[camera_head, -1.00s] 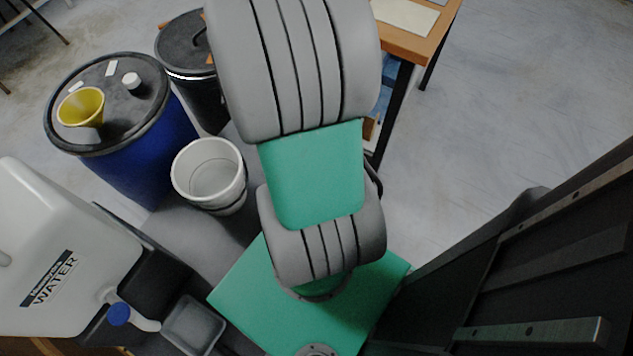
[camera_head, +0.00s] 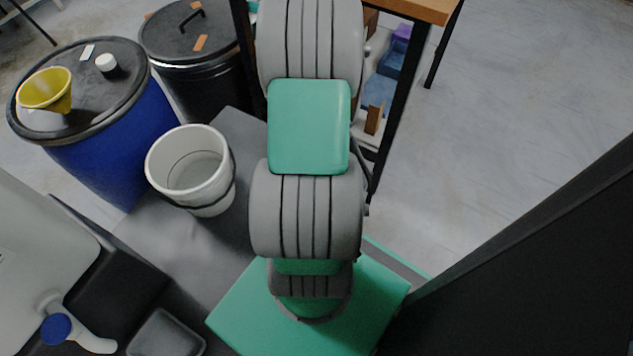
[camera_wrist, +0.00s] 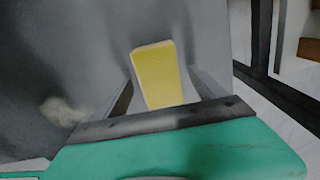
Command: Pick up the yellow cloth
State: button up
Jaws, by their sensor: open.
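The yellow cloth (camera_wrist: 155,78) shows in the wrist view as a small upright-looking yellow rectangle on a grey surface. My gripper (camera_wrist: 160,66) is open, with one finger on each side of the cloth in the picture. Neither finger visibly touches it, and I cannot tell how much depth separates them. The cloth's lower end is cut off by the dark bar of my gripper. In the head view my arm blocks the line to the gripper, and the cloth does not show.
In the head view, a blue drum (camera_head: 110,150) with a yellow funnel (camera_head: 45,88), a black bin (camera_head: 200,75) and a white bucket (camera_head: 190,165) stand left of my arm. A wooden-topped table (camera_head: 425,8) stands behind it, a dark panel (camera_head: 540,250) at right. Floor between is clear.

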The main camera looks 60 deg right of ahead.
jog(key=shift+r, duration=0.1)
jog(key=c, duration=1.4)
jog(key=shift+r, duration=0.15)
jog(key=shift+c, duration=0.2)
